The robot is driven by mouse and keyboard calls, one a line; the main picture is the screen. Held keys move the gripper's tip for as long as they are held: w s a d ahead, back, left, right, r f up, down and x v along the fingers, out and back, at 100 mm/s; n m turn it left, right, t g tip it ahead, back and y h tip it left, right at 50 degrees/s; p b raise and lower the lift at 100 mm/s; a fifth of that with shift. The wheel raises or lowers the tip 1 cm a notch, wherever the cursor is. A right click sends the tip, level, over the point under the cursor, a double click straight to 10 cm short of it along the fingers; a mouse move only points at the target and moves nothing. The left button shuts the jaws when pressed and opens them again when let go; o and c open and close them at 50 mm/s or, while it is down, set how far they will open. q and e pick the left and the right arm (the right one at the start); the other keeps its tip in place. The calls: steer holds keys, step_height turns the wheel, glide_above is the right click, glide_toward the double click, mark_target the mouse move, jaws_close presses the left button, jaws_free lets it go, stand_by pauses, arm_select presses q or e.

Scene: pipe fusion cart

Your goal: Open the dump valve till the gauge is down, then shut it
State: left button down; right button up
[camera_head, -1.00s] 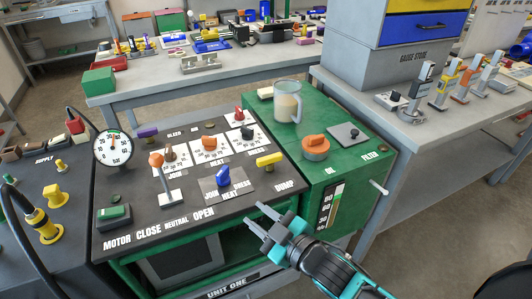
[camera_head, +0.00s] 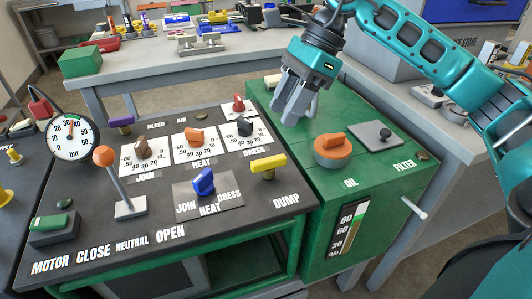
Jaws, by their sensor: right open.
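The dump valve has a yellow bar handle (camera_head: 268,163) on a short stem, above the DUMP label on the black panel (camera_head: 75,238). The handle lies nearly crosswise in the picture. The round white pressure gauge (camera_head: 70,138), marked bar, stands at the panel's left edge. Its needle points roughly upward, near the 30 mark; the exact reading is hard to tell. My right gripper (camera_head: 297,112) reaches in from the upper right, fingers pointing down. It is open and empty, above and behind the yellow handle, apart from it. My left gripper is not in view.
A blue selector (camera_head: 204,182) sits left of the dump handle. An orange oil cap (camera_head: 331,149) stands on the green cabinet to the right. The grey bench lies behind.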

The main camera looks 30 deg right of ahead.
mark_target(269, 159)
steer(key=shift+h, duration=0.6)
steer(key=x, duration=0.3)
steer(key=d+b+x, duration=0.1)
steer(key=x, duration=0.3)
steer(key=d+b+x, duration=0.1)
steer(key=x, duration=0.3)
steer(key=shift+w+f, duration=0.3)
steer(key=shift+f, duration=0.25)
steer(key=shift+a, duration=0.1)
steer(key=shift+c, duration=0.3)
jaws_close()
